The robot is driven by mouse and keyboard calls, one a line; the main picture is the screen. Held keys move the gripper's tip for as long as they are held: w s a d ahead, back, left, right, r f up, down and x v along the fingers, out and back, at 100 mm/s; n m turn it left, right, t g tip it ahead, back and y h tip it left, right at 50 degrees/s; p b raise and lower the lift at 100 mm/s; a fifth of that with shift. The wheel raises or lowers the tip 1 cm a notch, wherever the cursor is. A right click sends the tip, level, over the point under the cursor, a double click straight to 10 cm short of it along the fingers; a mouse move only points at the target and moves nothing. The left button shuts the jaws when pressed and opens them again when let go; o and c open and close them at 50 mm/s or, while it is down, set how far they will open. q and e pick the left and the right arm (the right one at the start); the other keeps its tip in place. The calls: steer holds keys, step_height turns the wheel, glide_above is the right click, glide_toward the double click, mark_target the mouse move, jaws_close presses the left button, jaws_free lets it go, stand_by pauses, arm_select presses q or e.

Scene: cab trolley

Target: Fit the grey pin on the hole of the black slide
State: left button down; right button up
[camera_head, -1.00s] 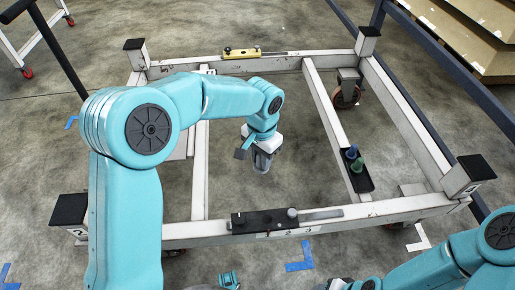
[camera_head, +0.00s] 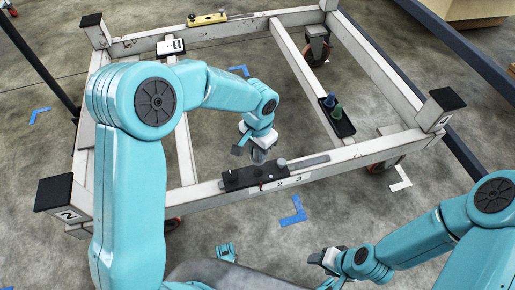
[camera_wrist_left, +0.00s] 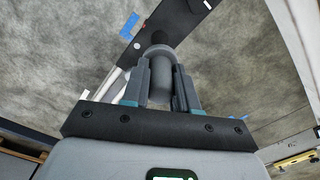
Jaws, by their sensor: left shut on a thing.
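My left gripper (camera_head: 257,147) is shut on the grey pin (camera_head: 259,157) and holds it just behind the black slide (camera_head: 240,180) on the trolley's front beam. In the left wrist view the pin (camera_wrist_left: 160,82) is a grey cylinder with a wider round end, between both fingers. The slide (camera_wrist_left: 185,15) runs behind that end in this view; whether they touch I cannot tell. The slide's hole is not clearly visible. A grey round knob (camera_head: 281,163) stands at the slide's right end. My right gripper (camera_head: 328,260) is low in the head view, away from the trolley; its jaws are unclear.
The white trolley frame (camera_head: 350,153) has black-capped corner posts (camera_head: 440,104). A black tray (camera_head: 341,127) with a blue peg (camera_head: 330,101) and a green peg (camera_head: 338,112) sits on a crossbar. A yellow slide (camera_head: 207,19) is on the far beam. Blue tape (camera_head: 293,213) marks the floor.

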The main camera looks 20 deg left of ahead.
arm_select(q)
steer(key=shift+f+b, duration=1.2)
steer(key=shift+f, duration=0.6)
steer(key=shift+f+b, duration=1.65)
steer(key=shift+f, duration=0.5)
steer(key=c, duration=0.8)
jaws_free()
step_height(320, 180, up, 16)
steer(key=p, duration=0.6)
steer(key=shift+r, duration=0.15)
steer(key=shift+s, duration=0.1)
